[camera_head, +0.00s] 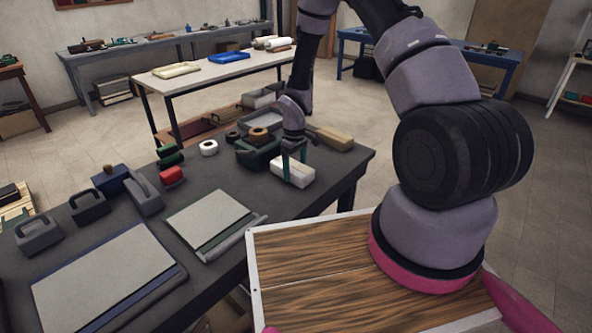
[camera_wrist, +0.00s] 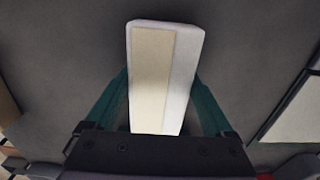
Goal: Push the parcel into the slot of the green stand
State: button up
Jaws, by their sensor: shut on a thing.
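My gripper (camera_head: 294,166) has teal fingers and is shut on a white block-shaped parcel (camera_head: 299,176), near the right end of the dark table. In the wrist view the parcel (camera_wrist: 184,60) lies between the two fingers (camera_wrist: 160,108), with a cream strip along its face. I cannot tell whether it touches the table. A dark green holder (camera_head: 262,158) stands just left of and behind the gripper, apparently the green stand. Its slot cannot be made out, and my arm hides part of that area.
A tan block (camera_head: 335,139) lies behind and right of the parcel. A white tape roll (camera_head: 208,148), a red item (camera_head: 172,175) and a grey board (camera_head: 210,218) are to the left. The dark tabletop (camera_head: 225,174) is clear left of the parcel.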

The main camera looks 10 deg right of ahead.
jog(key=shift+w+a, duration=0.7)
jog(key=shift+w, duration=0.2)
jog(key=shift+w+a, duration=0.65)
jog(key=shift+w, duration=0.25)
